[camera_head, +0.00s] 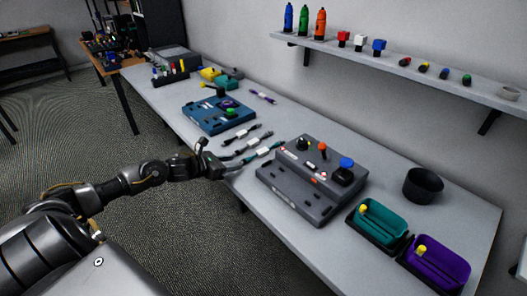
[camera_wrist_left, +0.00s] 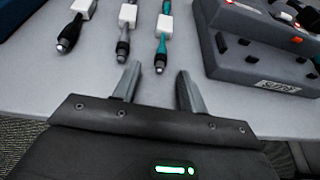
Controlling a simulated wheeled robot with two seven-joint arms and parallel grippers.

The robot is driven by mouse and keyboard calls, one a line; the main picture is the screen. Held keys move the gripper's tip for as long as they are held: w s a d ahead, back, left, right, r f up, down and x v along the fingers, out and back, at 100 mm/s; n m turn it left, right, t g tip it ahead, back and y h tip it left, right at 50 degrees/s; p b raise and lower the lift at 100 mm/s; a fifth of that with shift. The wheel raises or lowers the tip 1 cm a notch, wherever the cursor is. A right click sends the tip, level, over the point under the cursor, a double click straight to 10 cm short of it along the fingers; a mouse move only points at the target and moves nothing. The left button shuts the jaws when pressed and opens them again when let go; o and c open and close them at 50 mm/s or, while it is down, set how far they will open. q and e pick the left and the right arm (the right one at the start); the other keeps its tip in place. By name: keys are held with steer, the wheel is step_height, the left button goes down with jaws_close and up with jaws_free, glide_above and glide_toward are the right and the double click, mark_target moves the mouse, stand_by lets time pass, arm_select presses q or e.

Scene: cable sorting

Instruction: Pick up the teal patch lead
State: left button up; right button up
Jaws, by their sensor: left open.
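The teal patch lead (camera_head: 262,152) lies on the grey table left of the grey control box, with a white label around it. In the left wrist view the teal lead (camera_wrist_left: 162,47) points toward me, its dark plug end close to the gap between my fingertips. My left gripper (camera_wrist_left: 157,72) is open, with one finger on either side of that gap and nothing held. In the head view my left gripper (camera_head: 222,168) is at the table's front edge by the lead ends. My right gripper is not in view.
The grey control box (camera_head: 310,180) stands close on the right. A blue box (camera_head: 205,122) stands farther left. Teal (camera_head: 378,222) and purple (camera_head: 440,262) bins stand at the right.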

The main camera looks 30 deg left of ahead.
mark_target(243, 161)
arm_select(q)
steer(key=shift+p+x, duration=0.45)
steer(key=shift+x, duration=1.5)
steer(key=shift+r, duration=0.2)
jaws_close()
